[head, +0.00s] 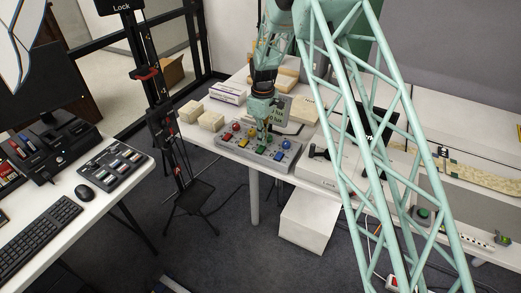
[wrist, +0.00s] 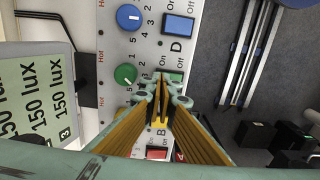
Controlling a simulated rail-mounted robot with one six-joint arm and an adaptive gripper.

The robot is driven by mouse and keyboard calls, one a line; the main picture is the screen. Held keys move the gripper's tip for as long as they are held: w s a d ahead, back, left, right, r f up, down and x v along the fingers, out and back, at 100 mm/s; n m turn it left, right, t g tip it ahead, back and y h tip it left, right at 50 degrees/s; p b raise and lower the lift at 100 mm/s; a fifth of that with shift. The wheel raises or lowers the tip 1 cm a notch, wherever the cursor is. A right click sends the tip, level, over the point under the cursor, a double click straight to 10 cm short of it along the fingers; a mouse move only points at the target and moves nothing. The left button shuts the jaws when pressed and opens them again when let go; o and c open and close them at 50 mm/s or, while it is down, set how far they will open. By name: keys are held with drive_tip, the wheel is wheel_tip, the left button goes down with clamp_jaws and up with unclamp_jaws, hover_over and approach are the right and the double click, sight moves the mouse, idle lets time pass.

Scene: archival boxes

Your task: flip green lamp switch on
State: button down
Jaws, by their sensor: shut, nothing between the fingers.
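The lamp control panel (head: 222,142) lies on the white table and carries a row of coloured knobs and switches. The green switch (head: 260,149) sits between the yellow and blue ones. In the wrist view only a strip of the green switch (wrist: 175,76) shows past my fingertips, next to the green knob (wrist: 125,74). Its rocker position cannot be made out. My gripper (wrist: 163,88) is shut and empty, with its tips over or close to the green switch. Whether they touch it cannot be told. In the head view my gripper (head: 265,138) points down over the panel.
The blue knob (wrist: 129,17) and blue switch (wrist: 178,28) sit to one side, and a red switch (wrist: 158,153) to the other. A lux display (wrist: 36,98) stands beside the panel. Cream boxes (head: 211,121) lie left of it, and a white device (head: 322,172) is at its right.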

drive_tip(key=shift+f+b, duration=0.35)
drive_tip(key=shift+f, duration=0.45)
idle(0.9)
drive_tip(key=shift+r, duration=0.1)
drive_tip(key=shift+r+p, duration=1.1)
drive_tip(key=shift+r, duration=1.75)
drive_tip(key=shift+r, duration=0.15)
